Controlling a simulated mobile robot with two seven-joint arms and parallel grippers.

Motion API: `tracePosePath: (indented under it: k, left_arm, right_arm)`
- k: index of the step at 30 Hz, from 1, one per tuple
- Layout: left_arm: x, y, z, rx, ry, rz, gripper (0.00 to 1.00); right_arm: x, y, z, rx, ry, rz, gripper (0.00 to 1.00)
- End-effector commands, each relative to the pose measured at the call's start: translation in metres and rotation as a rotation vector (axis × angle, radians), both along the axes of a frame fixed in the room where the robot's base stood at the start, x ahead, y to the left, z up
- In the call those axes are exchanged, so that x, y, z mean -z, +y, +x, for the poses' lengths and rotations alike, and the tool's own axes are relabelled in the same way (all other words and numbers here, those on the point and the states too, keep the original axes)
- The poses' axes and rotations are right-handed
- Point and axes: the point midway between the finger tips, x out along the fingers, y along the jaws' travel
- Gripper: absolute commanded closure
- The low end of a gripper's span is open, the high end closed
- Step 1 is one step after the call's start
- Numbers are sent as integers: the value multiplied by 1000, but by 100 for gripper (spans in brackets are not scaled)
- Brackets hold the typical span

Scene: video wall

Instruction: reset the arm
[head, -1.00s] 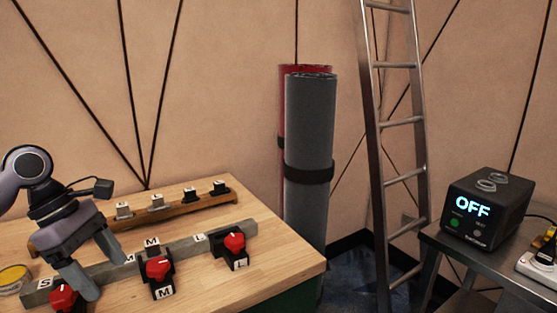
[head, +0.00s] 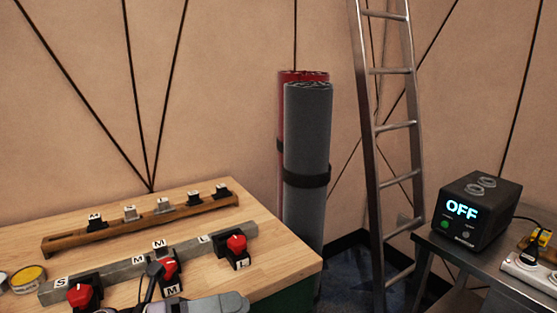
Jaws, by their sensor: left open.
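My left gripper (head: 222,304) shows only in part at the bottom edge of the head view, low in front of the workbench (head: 285,262). Its grey finger points right and the rest is cut off by the frame. It is open, and I see nothing held in it. A thin black stalk on it stands up in front of the middle red-knobbed switch. My right gripper is not in view.
A grey rail with S, M and L labels carries red-knobbed switches (head: 236,243) on the bench. Behind it is a wooden rail (head: 140,224) with several small labelled blocks. Rolled mats (head: 307,130), a ladder (head: 398,125) and a black box reading OFF (head: 480,213) stand right.

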Motion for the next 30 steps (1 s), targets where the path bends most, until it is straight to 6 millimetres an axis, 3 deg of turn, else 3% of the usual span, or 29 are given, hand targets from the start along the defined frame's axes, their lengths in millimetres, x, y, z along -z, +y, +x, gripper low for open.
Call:
tracePosePath:
  k: [4, 7, 13, 17, 21, 25, 30]
  left_arm:
    - [7, 8, 6, -169, 349, -265, 26]
    - [25, 24, 10, -289, 595, -433, 26]
    - [89, 65, -1, -546, 1105, -752, 26]
    - [145, 91, -31, -726, 1437, -950, 26]
    - [199, 111, -80, -908, 1745, -1134, 26]
    - [231, 121, -120, -1030, 1937, -1250, 26]
    - [247, 125, -144, -1101, 2040, -1313, 26]
  right_arm:
    - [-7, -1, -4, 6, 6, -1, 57]
    - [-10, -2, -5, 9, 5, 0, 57]
    - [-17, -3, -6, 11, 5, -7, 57]
    - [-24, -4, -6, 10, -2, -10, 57]
    - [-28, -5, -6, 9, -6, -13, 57]
    - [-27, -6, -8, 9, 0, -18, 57]
    - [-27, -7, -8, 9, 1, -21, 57]
